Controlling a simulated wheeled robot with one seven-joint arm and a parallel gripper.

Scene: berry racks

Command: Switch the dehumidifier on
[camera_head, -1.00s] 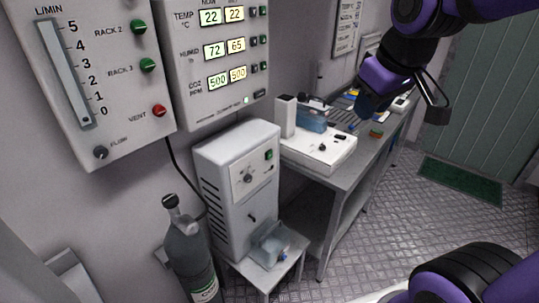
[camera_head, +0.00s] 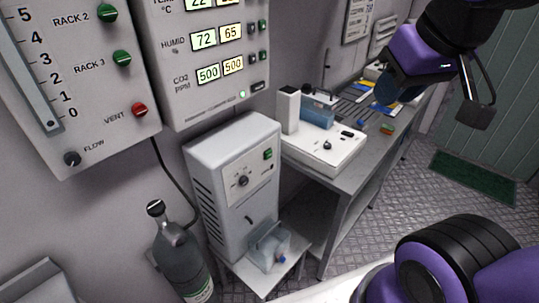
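The dehumidifier (camera_head: 228,190) is a pale grey upright box with side vents, standing on a low white stand below the wall panels. Its front panel has a round dial (camera_head: 243,181) and a small green switch (camera_head: 267,154) at the upper right. A clear container (camera_head: 269,248) sits at its lower front. Whether it is running cannot be told. My purple and black arm hangs at the upper right, well apart from the dehumidifier. The gripper's fingers cannot be made out clearly; a dark part (camera_head: 475,115) hangs at the arm's end.
A grey bench (camera_head: 345,180) with a white device (camera_head: 325,150) stands right of the dehumidifier. A gas cylinder (camera_head: 180,255) stands to its left. A control panel (camera_head: 215,60) with lit readouts hangs above. Textured floor is clear beyond the bench, with a green mat (camera_head: 475,177).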

